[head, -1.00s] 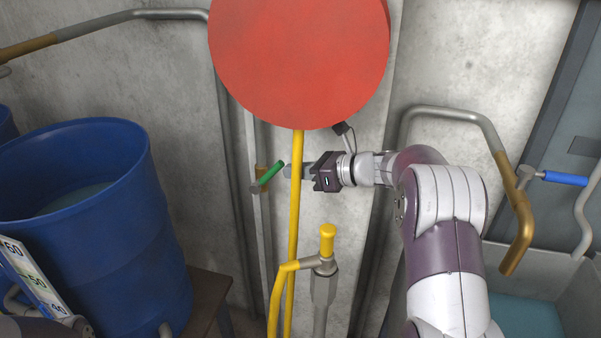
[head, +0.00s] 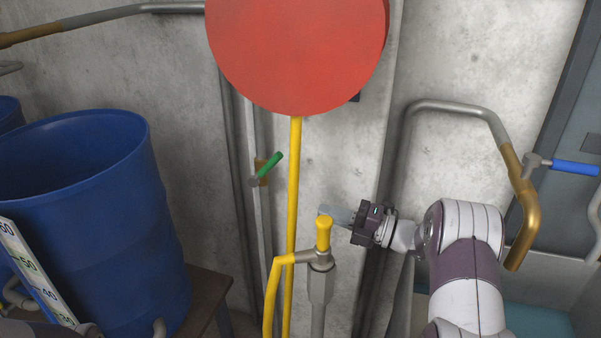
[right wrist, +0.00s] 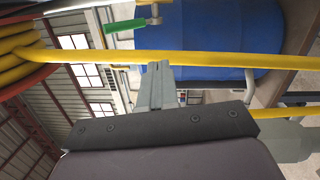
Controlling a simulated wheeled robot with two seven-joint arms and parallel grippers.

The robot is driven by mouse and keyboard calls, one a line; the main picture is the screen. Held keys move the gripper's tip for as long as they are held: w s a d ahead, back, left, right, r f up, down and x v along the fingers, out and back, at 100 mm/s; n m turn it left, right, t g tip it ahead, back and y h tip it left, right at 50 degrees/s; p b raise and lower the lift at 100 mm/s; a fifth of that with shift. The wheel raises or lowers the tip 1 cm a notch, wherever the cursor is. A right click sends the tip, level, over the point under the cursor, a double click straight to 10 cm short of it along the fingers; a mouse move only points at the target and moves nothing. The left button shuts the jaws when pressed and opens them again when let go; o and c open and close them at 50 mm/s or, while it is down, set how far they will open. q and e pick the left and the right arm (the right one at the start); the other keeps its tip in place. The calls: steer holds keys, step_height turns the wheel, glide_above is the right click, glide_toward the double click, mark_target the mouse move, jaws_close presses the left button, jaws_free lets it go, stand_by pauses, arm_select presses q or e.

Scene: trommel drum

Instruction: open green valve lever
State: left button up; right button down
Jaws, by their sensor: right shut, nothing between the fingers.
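The green valve lever (head: 270,166) is on a small brass fitting on the grey wall pipe, left of the yellow pole. It is tilted, its free end up and to the right. It also shows near the top of the right wrist view (right wrist: 126,25). My right gripper (head: 328,213) is shut and empty, apart from the lever, to its lower right, by the yellow-topped tap. In the right wrist view the closed fingers (right wrist: 158,68) point toward the yellow pole, with the lever beyond. My left gripper is not in view.
A yellow pole (head: 294,180) stands between the lever and my right gripper. A red disc (head: 297,50) hangs above. A yellow-topped tap (head: 323,235) stands in front. A blue barrel (head: 100,230) is at left, and a pipe with a blue handle (head: 575,167) at right.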

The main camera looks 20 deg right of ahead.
mark_target(270, 165)
steer(key=w+a+r+m+t+p, duration=0.1)
steer(key=w+a+r+m+t, duration=0.1)
steer(key=m, duration=0.9)
steer(key=w+a+r+m+t+y+p, duration=0.1)
steer(key=w+a+r+m+t, duration=0.2)
steer(key=m, duration=0.8)
step_height(270, 165, up, 3)
steer(key=w+a, duration=0.1)
steer(key=w, duration=0.1)
steer(key=shift+w+a+r, duration=0.15)
steer(key=shift+w+a, duration=0.15)
steer(key=shift+r, duration=0.15)
